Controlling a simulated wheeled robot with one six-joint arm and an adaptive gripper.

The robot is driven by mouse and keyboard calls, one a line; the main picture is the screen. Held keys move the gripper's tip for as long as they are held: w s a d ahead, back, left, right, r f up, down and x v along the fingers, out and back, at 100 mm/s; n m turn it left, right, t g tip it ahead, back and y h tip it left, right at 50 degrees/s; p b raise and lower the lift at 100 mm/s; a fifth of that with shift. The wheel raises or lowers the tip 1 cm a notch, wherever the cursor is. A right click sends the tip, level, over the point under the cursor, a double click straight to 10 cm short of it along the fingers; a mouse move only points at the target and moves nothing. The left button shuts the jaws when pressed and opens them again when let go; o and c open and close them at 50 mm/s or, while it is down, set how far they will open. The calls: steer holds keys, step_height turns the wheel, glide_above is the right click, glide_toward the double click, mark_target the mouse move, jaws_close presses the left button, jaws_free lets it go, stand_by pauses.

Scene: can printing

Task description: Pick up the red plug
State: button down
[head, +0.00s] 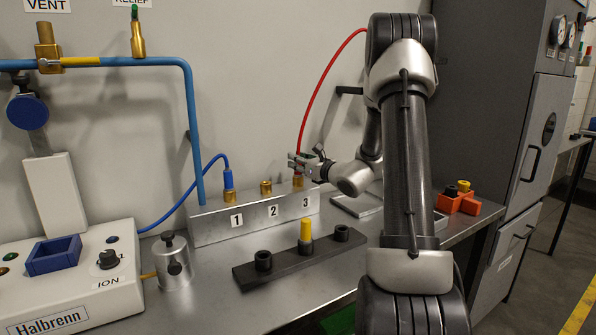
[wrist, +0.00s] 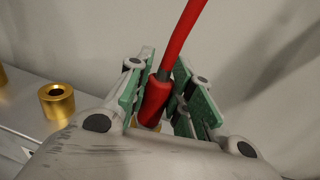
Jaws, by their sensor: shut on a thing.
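The red plug (wrist: 155,102) is on the end of a red cable (head: 321,84) at the brass socket above the label 3 (head: 305,202). My gripper (head: 300,162) is shut on the red plug, with green finger pads on both sides of it in the wrist view (wrist: 160,95). A little brass shows just below the plug. I cannot tell whether the plug is seated in the socket or just above it.
A blue plug (head: 228,180) stands in socket 1. Brass socket 2 (head: 266,187) is empty. In front, a dark rack (head: 283,263) holds a yellow plug (head: 306,229) between two empty holders. An orange bin (head: 470,207) stands at right.

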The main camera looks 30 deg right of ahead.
step_height(320, 180, up, 15)
stand_by(1.4)
stand_by(1.5)
